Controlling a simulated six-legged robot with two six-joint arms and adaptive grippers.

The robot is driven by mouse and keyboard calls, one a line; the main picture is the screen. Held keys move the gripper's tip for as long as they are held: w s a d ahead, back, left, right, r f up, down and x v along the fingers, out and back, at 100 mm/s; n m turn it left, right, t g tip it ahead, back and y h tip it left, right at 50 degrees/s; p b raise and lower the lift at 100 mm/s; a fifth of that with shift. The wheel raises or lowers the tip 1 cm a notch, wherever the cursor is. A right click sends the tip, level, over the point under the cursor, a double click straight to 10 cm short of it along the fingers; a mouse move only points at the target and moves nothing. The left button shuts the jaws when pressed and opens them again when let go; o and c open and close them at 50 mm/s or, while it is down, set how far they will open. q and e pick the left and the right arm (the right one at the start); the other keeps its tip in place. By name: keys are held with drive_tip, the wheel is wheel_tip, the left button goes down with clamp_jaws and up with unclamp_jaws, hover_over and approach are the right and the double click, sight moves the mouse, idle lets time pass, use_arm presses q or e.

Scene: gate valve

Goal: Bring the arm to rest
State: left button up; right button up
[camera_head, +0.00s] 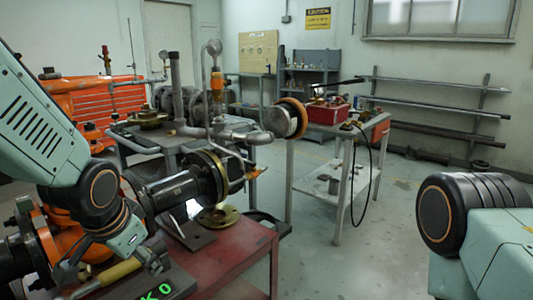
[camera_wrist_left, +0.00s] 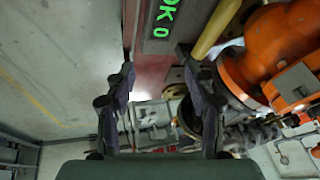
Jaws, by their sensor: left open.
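My left arm comes in from the left in the head view and bends down over the red bench. My left gripper (camera_head: 72,276) is low at the bottom left, in front of the orange valve body (camera_head: 68,238), and partly hard to make out. In the left wrist view the two dark fingers of the left gripper (camera_wrist_left: 158,70) stand apart with nothing between them. The orange valve body (camera_wrist_left: 292,50) is to their right there. A yellow handle (camera_head: 108,279) lies close to the gripper; it also shows in the wrist view (camera_wrist_left: 214,28). My right arm shows at the lower right, its gripper out of view.
A black panel with green characters (camera_head: 156,292) is at the red bench's (camera_head: 232,262) front. A dark flanged pipe (camera_head: 180,190) runs along the bench. A grey cart (camera_head: 342,190) stands behind. Floor is clear right of the bench.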

use_arm(q)
drive_tip(key=s+f+n, duration=0.3)
drive_tip(key=s+f, duration=0.2)
drive_tip(key=f, duration=0.4)
drive_tip(key=s+f+n, duration=0.2)
drive_tip(key=s+f, duration=0.2)
drive_tip(key=f, duration=0.6)
drive_tip(key=s+f+g, duration=0.2)
drive_tip(key=s+f, duration=0.3)
drive_tip(key=s, duration=0.5)
drive_tip(key=s+f+n+g+p, duration=0.1)
drive_tip(key=s+f+g, duration=0.2)
drive_tip(key=s, duration=0.8)
wheel_tip(320, 180, down, 2)
drive_tip(key=shift+d+f, duration=0.1)
drive_tip(key=shift+d, duration=0.05)
